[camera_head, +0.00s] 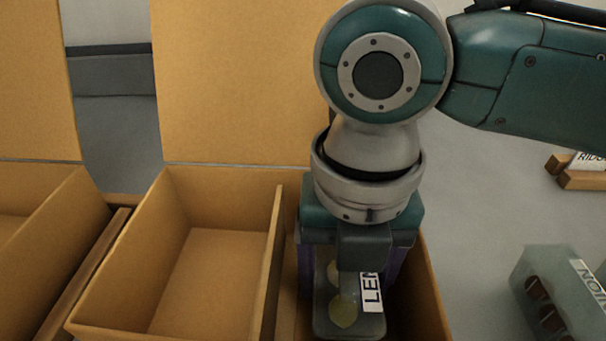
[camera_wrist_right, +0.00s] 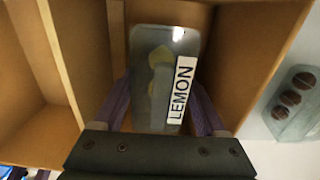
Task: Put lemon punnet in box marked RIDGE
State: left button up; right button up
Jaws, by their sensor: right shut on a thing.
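The lemon punnet (camera_head: 342,318) is a clear tub with yellow fruit and a white label reading LEMON, partly cut off in the head view. My right gripper (camera_head: 350,270) points down and is shut on the punnet, one purple finger on each side. The punnet (camera_wrist_right: 155,75) is within the walls of the right-hand cardboard compartment (camera_head: 425,300); whether it touches the floor I cannot tell. No RIDGE marking shows on the cardboard. A sign reading RIDG, cut off (camera_head: 590,160), sits in a wooden holder at the right. My left gripper is not in view.
An empty cardboard compartment (camera_head: 215,275) lies left of a thin divider (camera_head: 268,265), with a tall raised flap (camera_head: 235,80) behind. Another open box (camera_head: 40,200) is at the far left. A clear punnet of brown items (camera_head: 555,290) stands at the right.

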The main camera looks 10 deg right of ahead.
jog(key=shift+f, duration=0.1)
jog(key=o, duration=1.3)
notch_tip(320, 180, up, 12)
jog(key=shift+f+p, duration=0.2)
jog(key=shift+p, duration=0.75)
jog(key=shift+r, duration=0.4)
